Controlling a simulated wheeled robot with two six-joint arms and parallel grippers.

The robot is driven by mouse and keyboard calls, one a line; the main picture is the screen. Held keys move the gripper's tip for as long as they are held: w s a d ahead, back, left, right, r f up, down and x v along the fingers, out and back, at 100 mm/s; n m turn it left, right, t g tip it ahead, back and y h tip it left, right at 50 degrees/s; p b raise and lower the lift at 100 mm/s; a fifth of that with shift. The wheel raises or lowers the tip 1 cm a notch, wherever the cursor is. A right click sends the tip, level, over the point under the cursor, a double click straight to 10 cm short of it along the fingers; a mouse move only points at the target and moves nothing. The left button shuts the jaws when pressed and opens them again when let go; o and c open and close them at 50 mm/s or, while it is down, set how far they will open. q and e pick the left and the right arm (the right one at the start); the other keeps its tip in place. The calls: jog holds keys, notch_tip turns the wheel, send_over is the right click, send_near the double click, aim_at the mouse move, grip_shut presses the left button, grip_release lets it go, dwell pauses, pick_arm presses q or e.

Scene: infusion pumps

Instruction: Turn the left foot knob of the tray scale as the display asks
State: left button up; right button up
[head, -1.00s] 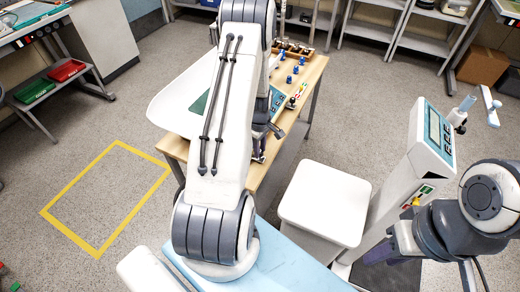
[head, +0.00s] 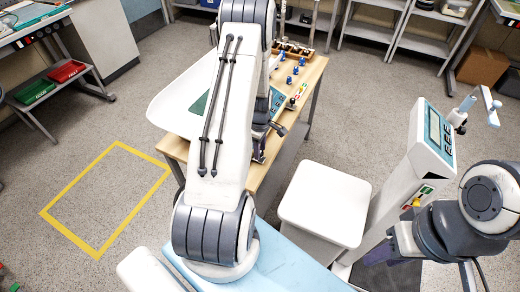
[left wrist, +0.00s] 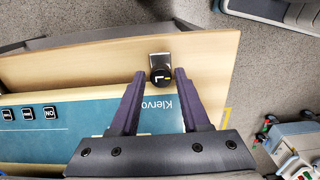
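The tray scale has a white tray (head: 178,98) and a teal front panel (head: 276,100) on the wooden table; my left arm covers much of it. In the left wrist view the teal panel (left wrist: 90,115) shows several dark buttons and the name Klervo; no display reading is visible. The black left foot knob (left wrist: 160,75), with a white L and a yellow mark, sits beyond the panel edge. My left gripper (left wrist: 160,72) is open, its purple fingers on either side of the knob with gaps visible. My right gripper (head: 380,252) is at the lower right, fingers partly hidden.
The wooden table (head: 305,90) carries several small blue weights and a wooden rack. A white stool (head: 324,205) stands right of the table. A white column with a teal panel (head: 438,132) stands near my right arm. Floor with a yellow outline (head: 105,200) is free at left.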

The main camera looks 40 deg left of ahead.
pick_arm(q)
notch_tip(320, 180, up, 10)
jog(key=b, duration=0.1)
jog(key=shift+r, duration=0.2)
dwell(0.4)
dwell(0.4)
jog(key=s+d+r+m, duration=0.1)
jog(key=d+r+m, duration=0.45)
jog(key=d, duration=0.45)
jog(key=s+d+r+m, duration=0.1)
jog(key=d+r+m, duration=0.4)
jog(key=d, duration=0.5)
jog(key=s+d+r+m, duration=0.2)
jog(key=s+d+m, duration=0.5)
jog(key=s+m, duration=0.1)
jog(key=s+d+r+m+h, duration=0.1)
jog(key=s+d+r+m, duration=0.1)
jog(key=s+d+m, duration=0.5)
jog(key=s+m, duration=0.2)
jog(key=s, duration=0.2)
jog(key=shift+s+d+r, duration=0.15)
jog(key=shift+r, duration=0.2)
